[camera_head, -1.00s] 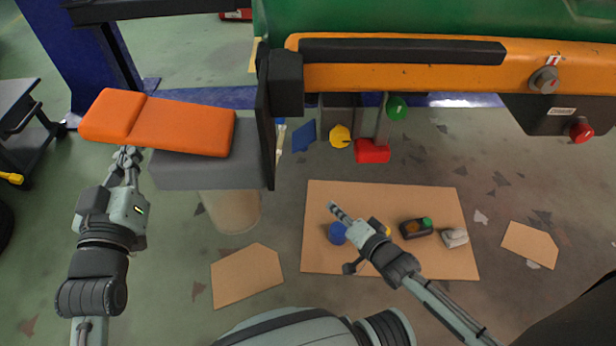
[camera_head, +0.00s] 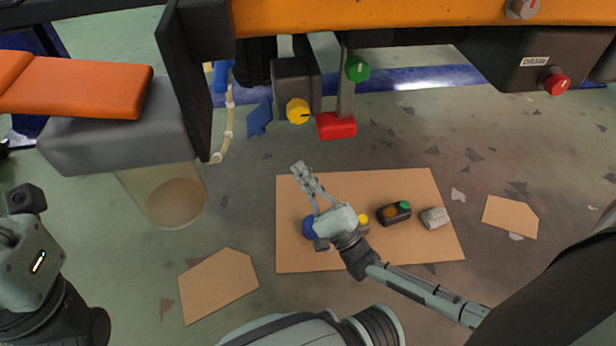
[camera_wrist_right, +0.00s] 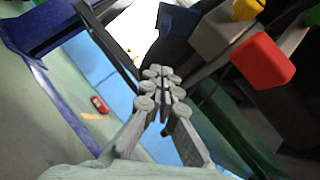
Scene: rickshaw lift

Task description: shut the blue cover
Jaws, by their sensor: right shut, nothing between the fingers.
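The blue cover (camera_head: 258,118) is a small blue panel that stands out at an angle, left of a grey box (camera_head: 291,84) with a yellow knob (camera_head: 297,111). In the right wrist view, a dark blue panel (camera_wrist_right: 177,22) beside the grey box seems to be the same cover. My right gripper (camera_head: 301,169) is shut and empty, below and slightly right of the cover in the head view, clearly apart from it. Its closed fingertips (camera_wrist_right: 164,76) show in the right wrist view. My left arm shows at the left edge, but its fingers do not show.
A red block (camera_head: 337,126) and a green knob (camera_head: 357,68) are right of the yellow knob. An orange beam (camera_head: 380,16) crosses above. A cardboard sheet (camera_head: 300,255) with several small items lies under my right arm. A transparent cylinder (camera_head: 165,197) stands at the left.

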